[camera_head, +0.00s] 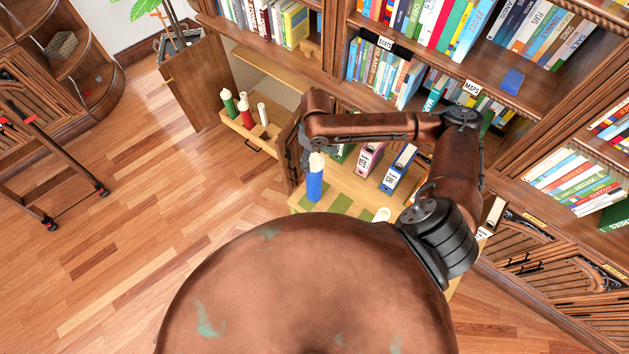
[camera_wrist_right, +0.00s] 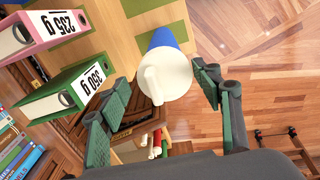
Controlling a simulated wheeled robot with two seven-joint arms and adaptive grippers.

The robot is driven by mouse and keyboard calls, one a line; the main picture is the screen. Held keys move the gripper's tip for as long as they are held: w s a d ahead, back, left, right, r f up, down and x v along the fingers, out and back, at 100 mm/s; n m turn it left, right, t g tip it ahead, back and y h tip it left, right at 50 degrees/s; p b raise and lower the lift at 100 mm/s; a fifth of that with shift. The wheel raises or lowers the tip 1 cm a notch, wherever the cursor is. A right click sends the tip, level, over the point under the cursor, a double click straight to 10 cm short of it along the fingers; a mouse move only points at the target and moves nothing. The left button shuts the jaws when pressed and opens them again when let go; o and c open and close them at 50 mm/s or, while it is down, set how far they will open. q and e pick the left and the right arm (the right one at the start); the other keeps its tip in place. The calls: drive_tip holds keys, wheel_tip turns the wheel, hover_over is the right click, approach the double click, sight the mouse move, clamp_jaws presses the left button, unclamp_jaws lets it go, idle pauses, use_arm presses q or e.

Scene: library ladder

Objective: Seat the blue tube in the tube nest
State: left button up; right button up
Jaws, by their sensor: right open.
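The blue tube (camera_head: 315,186) stands upright with a white top on a light wooden surface. In the right wrist view its white top (camera_wrist_right: 165,76) faces the camera, with some of the blue side (camera_wrist_right: 162,38) behind it. My right gripper (camera_head: 308,158) is right at the tube's top, pointing down. In the wrist view the open fingers (camera_wrist_right: 163,82) are on both sides of the white top, with gaps showing. A green, a red and a white tube stand in a pulled-out wooden tray (camera_head: 262,138), which may be the tube nest. My left gripper is not in view.
A light wooden table (camera_head: 300,205) with green squares holds a pink binder (camera_head: 369,160), a blue binder (camera_head: 398,170) and a green binder (camera_wrist_right: 70,90). Bookshelves stand behind. A planter (camera_head: 193,85) stands left of the tray; a ladder (camera_head: 45,165) is far left.

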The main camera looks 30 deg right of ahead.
sight(314, 181)
drive_tip(key=f, duration=0.5)
drive_tip(key=f+p, duration=0.1)
drive_tip(key=f, duration=0.1)
drive_tip(key=shift+a+f, duration=0.25)
drive_tip(key=shift+a, duration=0.1)
drive_tip(key=shift+c, duration=0.5)
clamp_jaws()
drive_tip(key=shift+r, duration=0.1)
